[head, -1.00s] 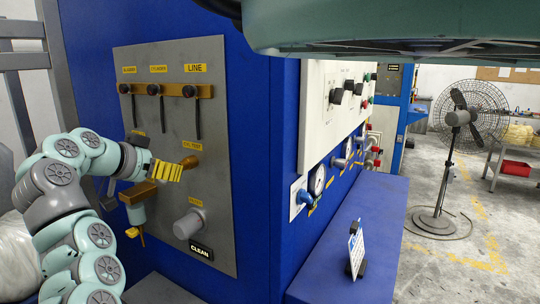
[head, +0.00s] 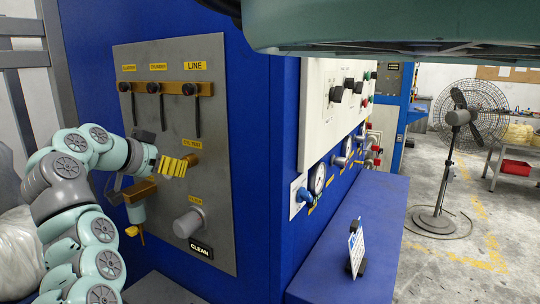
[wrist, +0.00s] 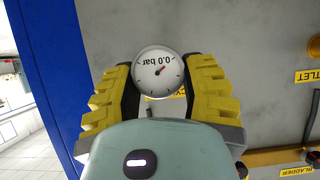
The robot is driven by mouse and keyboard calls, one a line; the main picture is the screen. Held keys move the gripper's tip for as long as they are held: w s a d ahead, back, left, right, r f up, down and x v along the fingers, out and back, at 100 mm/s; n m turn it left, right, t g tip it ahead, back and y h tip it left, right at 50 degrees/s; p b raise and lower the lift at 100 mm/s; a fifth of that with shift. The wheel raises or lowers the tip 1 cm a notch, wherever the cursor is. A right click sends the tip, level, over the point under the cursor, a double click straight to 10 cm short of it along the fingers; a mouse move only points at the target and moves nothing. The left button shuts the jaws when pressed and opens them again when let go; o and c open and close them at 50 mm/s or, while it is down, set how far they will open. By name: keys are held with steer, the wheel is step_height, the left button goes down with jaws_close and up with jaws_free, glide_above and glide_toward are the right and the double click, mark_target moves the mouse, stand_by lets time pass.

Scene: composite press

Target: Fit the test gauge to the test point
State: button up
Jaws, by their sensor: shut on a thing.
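The test gauge (wrist: 158,72) is a small round white dial reading 0.0 bar, upside down in the wrist view. My gripper (wrist: 157,80) is shut on it, with a yellow ribbed finger on each side. In the head view my gripper (head: 178,165) is close to the grey panel, and its fingers hide the gauge. A brass fitting (head: 194,160), which looks like the test point, sticks out just beyond the fingertips, under a yellow label that seems to end in TEST. I cannot tell whether the gauge touches it; the wrist view hides the joint.
The grey panel (head: 216,130) carries several black-knobbed levers above and a grey knob (head: 189,222) below. A brass valve block (head: 138,191) sits below my wrist. A blue ledge (head: 350,245) with a small upright card stands right. A fan (head: 455,115) stands farther off.

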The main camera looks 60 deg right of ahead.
steer(key=shift+d, duration=0.1)
stand_by(0.4)
steer(key=o, duration=1.3)
step_height(320, 180, up, 10)
